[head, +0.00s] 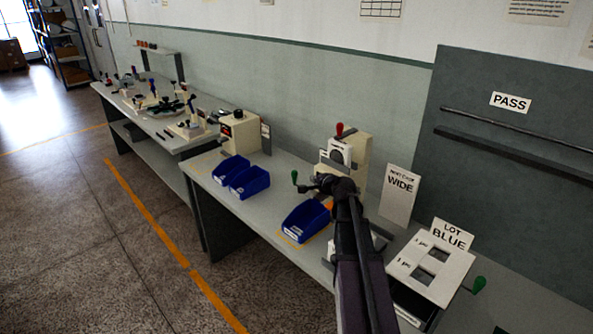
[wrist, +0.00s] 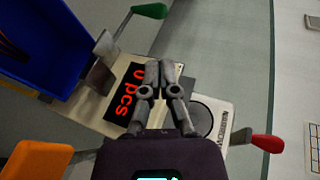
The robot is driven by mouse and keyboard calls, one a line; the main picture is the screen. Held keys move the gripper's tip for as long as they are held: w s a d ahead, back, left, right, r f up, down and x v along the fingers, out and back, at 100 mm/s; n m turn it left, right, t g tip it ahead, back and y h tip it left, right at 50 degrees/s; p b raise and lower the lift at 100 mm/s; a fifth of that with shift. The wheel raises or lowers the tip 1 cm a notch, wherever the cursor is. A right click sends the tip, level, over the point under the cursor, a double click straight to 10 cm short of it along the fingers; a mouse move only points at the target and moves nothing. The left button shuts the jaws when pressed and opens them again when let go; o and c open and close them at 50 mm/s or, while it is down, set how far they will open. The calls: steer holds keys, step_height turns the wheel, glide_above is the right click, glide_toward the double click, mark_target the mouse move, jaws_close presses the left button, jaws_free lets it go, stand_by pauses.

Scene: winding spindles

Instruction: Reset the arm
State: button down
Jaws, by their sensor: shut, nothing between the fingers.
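My gripper (head: 326,184) is at the end of my dark arm, which reaches over the bench from the bottom of the head view. In the wrist view its grey fingers (wrist: 160,72) are together, with nothing between them. They appear in front of a cream winding machine (head: 352,160) with a red-lettered counter display (wrist: 133,95) reading "0 pcs". The machine has a red-tipped lever (wrist: 267,143) and a green-handled crank (wrist: 148,11). My arm hides part of the machine in the head view, and I cannot tell whether the fingers touch it.
A blue bin (head: 306,221) stands left of my arm; two more blue bins (head: 249,182) stand farther left. A white plate fixture (head: 431,268) is at right, near the "LOT BLUE" sign (head: 450,234) and "WIDE" sign (head: 398,195). The floor (head: 75,240) before the bench is clear.

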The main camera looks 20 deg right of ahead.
steer(key=s+a+f+n+g+y+p, duration=0.1)
steer(key=s+a+f+n+g, duration=0.3)
steer(key=a, duration=0.5)
steer(key=s+a+f+n+g+y, duration=0.2)
steer(key=s+a+n, duration=0.25)
steer(key=a, duration=0.55)
steer(key=s+a+f+n+g+h, duration=0.1)
steer(key=s+a+n+g, duration=0.2)
steer(key=s, duration=0.5)
steer(key=s+a+f+n+g+h+p, duration=0.1)
steer(key=s+a+n+g, duration=0.3)
steer(key=s, duration=0.4)
steer(key=shift+s+a+f+n+g+h, duration=0.35)
steer(key=shift+a+f+n+h, duration=0.4)
steer(key=shift+n, duration=0.3)
steer(key=shift+f, duration=0.1)
steer(key=shift+s, duration=0.1)
